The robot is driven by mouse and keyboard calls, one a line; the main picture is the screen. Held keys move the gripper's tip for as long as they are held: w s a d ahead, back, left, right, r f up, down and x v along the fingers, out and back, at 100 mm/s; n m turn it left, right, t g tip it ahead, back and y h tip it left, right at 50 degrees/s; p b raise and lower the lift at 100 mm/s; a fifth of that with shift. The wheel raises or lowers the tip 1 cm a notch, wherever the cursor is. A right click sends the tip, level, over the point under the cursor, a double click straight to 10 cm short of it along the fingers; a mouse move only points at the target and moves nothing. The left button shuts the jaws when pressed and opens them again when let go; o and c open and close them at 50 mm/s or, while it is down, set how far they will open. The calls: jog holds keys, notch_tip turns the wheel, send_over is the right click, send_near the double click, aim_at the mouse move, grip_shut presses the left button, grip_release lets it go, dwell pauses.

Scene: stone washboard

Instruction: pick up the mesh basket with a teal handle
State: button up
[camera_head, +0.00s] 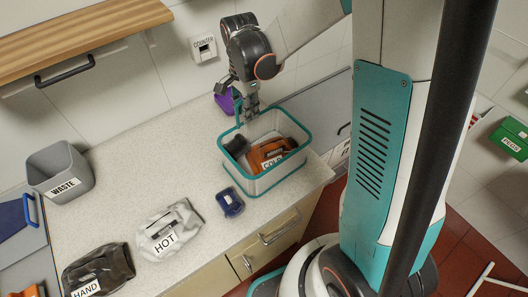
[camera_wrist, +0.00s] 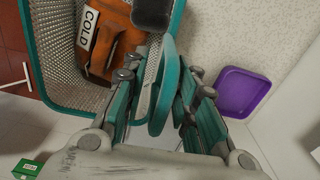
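The mesh basket (camera_head: 262,186) stands on the speckled counter near its right end, with grey mesh walls and a teal rim. It holds an orange item labelled COLD (camera_head: 268,152) and a dark item (camera_head: 236,146). My gripper (camera_head: 248,104) points down over the basket's back-left rim. In the wrist view, the teal handle (camera_wrist: 168,80) stands up between the two fingers of my gripper (camera_wrist: 160,78). The fingers are open, with gaps visible beside the handle. The basket (camera_wrist: 50,45) fills the upper left there.
A purple tray (camera_head: 226,101) lies behind the basket; it also shows in the wrist view (camera_wrist: 242,92). A small blue box (camera_head: 230,203) is close in front. A HOT bag (camera_head: 170,222), a HAND bag (camera_head: 98,268) and a WASTE bin (camera_head: 62,172) stand to the left.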

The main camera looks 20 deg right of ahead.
jog(key=f, duration=0.3)
jog(key=f+b, duration=0.1)
jog(key=shift+w+f, duration=0.2)
jog(key=shift+w, duration=0.1)
grip_shut()
jog(key=shift+r, duration=0.15)
